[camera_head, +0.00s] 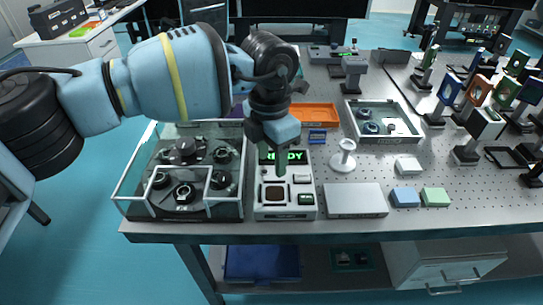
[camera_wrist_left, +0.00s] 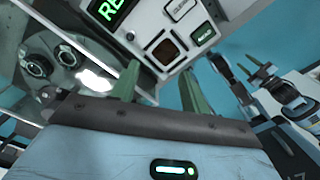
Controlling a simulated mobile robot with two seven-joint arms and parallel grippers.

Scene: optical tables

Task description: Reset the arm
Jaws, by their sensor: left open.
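My left arm reaches in from the left in the head view. My left gripper (camera_head: 281,165) hangs over the white device with the lit green READY display (camera_head: 280,157), fingers pointing down. The left wrist view shows its two green fingers (camera_wrist_left: 160,88) apart, with nothing between them. The device's dark square pad (camera_wrist_left: 165,51) and green button (camera_wrist_left: 203,33) lie beyond the fingers. In that view, what appears to be my right gripper (camera_wrist_left: 257,76) is small at the right edge; its opening is unclear. The head view does not show it.
A glass-walled case (camera_head: 147,192) with round parts stands left of the device. A flat silver box (camera_head: 355,201), blue block (camera_head: 405,197) and green block (camera_head: 435,197) sit to its right. Behind are an orange tray (camera_head: 318,114) and a grey tray (camera_head: 360,135). Optic mounts crowd the right.

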